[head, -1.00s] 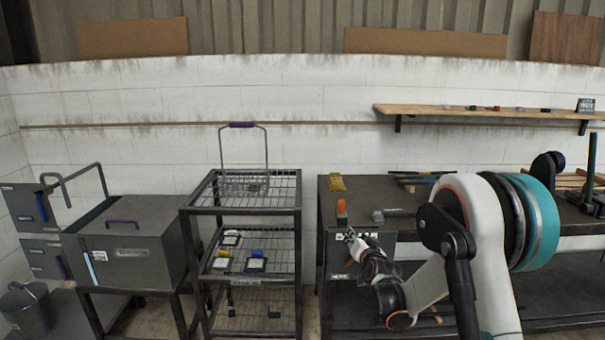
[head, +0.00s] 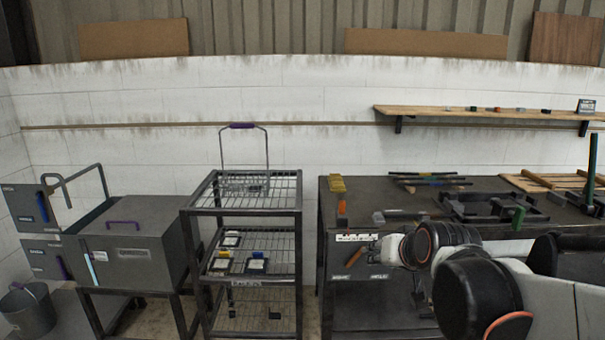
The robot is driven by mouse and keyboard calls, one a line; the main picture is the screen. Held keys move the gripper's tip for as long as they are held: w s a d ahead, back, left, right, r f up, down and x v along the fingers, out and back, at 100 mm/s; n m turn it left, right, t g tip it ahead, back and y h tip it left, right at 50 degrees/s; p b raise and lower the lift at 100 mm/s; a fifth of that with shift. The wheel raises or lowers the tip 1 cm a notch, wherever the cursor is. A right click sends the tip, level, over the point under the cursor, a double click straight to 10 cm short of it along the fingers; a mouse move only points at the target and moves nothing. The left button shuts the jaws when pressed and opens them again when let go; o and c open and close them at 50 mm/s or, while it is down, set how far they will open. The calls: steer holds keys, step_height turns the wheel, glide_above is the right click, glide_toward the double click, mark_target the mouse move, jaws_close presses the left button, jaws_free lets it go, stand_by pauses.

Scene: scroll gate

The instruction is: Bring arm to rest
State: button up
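My arm comes in from the lower right of the head view, with its large black and white links low in the picture. It is folded down in front of the dark workbench (head: 375,189). My gripper (head: 376,250) appears as a small pale end at the left of the arm, before the bench's front panel. Its fingers are too small to make out, so I cannot tell whether it is open or shut. A small orange-brown piece (head: 355,257) shows just left of it; whether they touch is unclear.
A wire-shelf rack (head: 246,211) stands left of the bench, with a wire basket (head: 245,182) on top. A grey lidded box (head: 140,255) is further left. The bench top holds a yellow item (head: 337,184), an orange item (head: 342,208) and dark fixtures (head: 480,207). A wooden shelf (head: 440,110) is above.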

steer(key=s+d+f+g, duration=0.1)
steer(key=s+f, duration=0.1)
steer(key=s, duration=0.9)
steer(key=s+d+f+n+g+h, duration=0.1)
steer(key=s+f+g, duration=0.1)
steer(key=s, duration=0.9)
steer(key=shift+f, duration=0.4)
